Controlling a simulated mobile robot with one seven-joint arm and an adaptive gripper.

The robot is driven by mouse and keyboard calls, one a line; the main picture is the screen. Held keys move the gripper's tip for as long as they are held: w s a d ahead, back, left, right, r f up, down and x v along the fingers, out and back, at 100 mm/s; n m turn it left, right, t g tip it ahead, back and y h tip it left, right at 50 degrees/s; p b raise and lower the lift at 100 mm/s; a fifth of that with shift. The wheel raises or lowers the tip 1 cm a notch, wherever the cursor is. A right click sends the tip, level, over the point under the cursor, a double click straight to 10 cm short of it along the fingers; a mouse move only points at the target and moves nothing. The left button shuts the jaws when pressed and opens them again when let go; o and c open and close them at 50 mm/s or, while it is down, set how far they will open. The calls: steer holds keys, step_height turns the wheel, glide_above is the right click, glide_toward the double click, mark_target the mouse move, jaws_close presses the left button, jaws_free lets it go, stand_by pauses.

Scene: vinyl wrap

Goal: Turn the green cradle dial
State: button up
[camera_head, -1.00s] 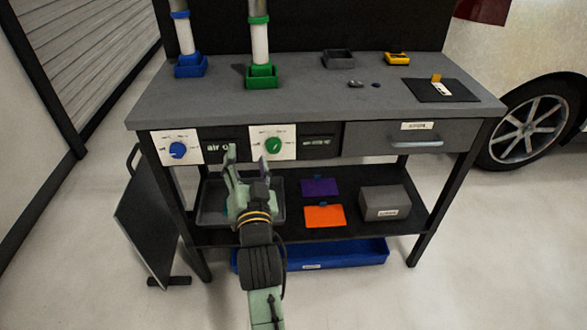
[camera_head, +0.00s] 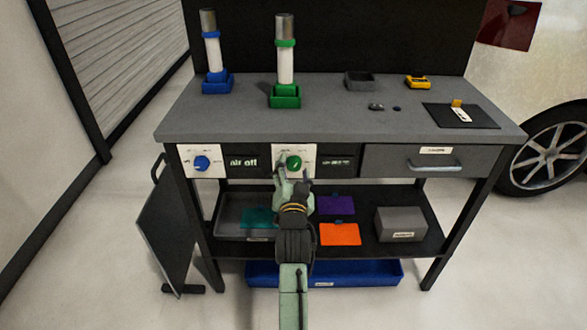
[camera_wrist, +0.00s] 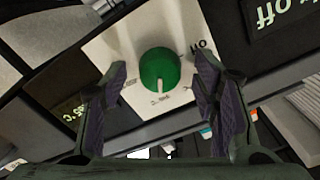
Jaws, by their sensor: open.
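The green dial (camera_head: 294,162) sits on a white plate (camera_head: 307,152) on the front of the workbench. In the wrist view the green dial (camera_wrist: 160,70) shows a pale pointer mark toward the bottom of the picture, with the word "HO…" partly readable at the plate's right. My gripper (camera_head: 293,174) is just in front of the dial in the head view. In the wrist view my gripper (camera_wrist: 164,90) is open, with one finger on each side of the dial; neither finger visibly touches it. The green cradle (camera_head: 285,97) stands on the bench above, holding a white and silver cylinder (camera_head: 285,62).
A blue dial (camera_head: 201,163) and an "air off" display (camera_head: 243,162) are left of the green dial; another display (camera_head: 336,163) and a drawer (camera_head: 400,160) are right. The lower shelf holds a grey tray (camera_head: 228,222), coloured sheets and a grey box (camera_head: 400,225).

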steer(key=shift+w, duration=0.1)
steer(key=shift+c, duration=0.5)
steer(key=c, duration=1.1)
